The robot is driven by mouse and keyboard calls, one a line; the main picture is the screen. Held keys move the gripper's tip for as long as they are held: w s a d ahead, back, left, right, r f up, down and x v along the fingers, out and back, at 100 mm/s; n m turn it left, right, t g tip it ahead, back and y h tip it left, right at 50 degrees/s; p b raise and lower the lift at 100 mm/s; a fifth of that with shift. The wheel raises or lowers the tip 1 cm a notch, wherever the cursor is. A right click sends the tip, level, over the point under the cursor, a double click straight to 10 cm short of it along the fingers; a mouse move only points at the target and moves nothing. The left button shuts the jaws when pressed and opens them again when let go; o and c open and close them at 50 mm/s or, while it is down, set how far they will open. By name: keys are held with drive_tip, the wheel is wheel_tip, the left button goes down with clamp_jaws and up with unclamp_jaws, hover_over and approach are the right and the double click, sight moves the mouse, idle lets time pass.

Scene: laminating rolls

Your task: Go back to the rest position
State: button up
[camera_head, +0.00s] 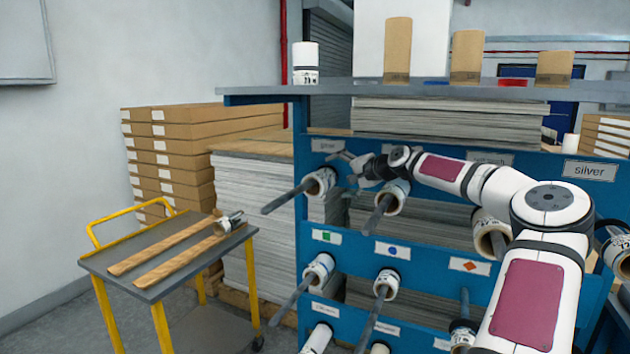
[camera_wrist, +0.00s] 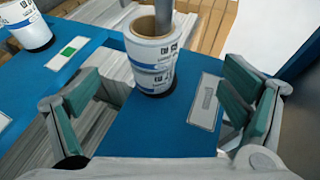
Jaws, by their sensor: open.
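My gripper (camera_head: 342,167) is at the upper row of the blue rack, close to the white-labelled roll (camera_head: 320,182) on the top-left peg. In the wrist view my gripper (camera_wrist: 160,82) is open. Its green-padded fingers are wide apart, with the white roll (camera_wrist: 152,55) on its grey peg showing between them, not clamped. My arm reaches in from the right. The exact gap between fingers and roll is hard to tell in the head view.
The blue rack (camera_head: 350,250) bears several rolls on protruding pegs. Above it a shelf (camera_head: 370,92) holds brown rolls and one white roll (camera_head: 305,62). A yellow-framed cart (camera_head: 140,262) stands left with two brown strips and a small roll (camera_head: 228,222). Floor shows at lower left.

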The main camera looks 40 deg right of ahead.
drive_tip(key=shift+s, duration=0.1)
drive_tip(key=w+a, duration=0.1)
drive_tip(key=a, duration=0.1)
drive_tip(key=w+a+n+y, duration=0.1)
drive_tip(key=a, duration=0.2)
drive_tip(key=w+a+f+n+g, duration=0.1)
drive_tip(key=a, duration=0.2)
drive_tip(key=shift+w+a, duration=0.1)
drive_tip(key=shift+w, duration=0.25)
drive_tip(key=s+a+f+n+g, duration=0.1)
drive_tip(key=a+f+n+g, duration=0.15)
drive_tip(key=a, duration=0.65)
drive_tip(key=a+f+n+g+p, duration=0.1)
drive_tip(key=a+n+g, duration=0.15)
drive_tip(key=a, duration=0.65)
drive_tip(key=s+a+f+n+g, duration=0.15)
drive_tip(key=a+n, duration=0.25)
drive_tip(key=a, duration=0.6)
drive_tip(key=s+a+r+n, duration=0.1)
drive_tip(key=s+a, duration=0.4)
drive_tip(key=s, duration=0.7)
drive_tip(key=s+a+r+n+g+p, duration=0.1)
drive_tip(key=s+a, duration=0.4)
drive_tip(key=s, duration=0.8)
drive_tip(key=s+a+r+n+g+p, duration=0.1)
drive_tip(key=s+a+r+n, duration=0.2)
drive_tip(key=s, duration=1)
drive_tip(key=a+n, duration=0.1)
drive_tip(key=a, duration=0.2)
drive_tip(key=shift+r, duration=0.15)
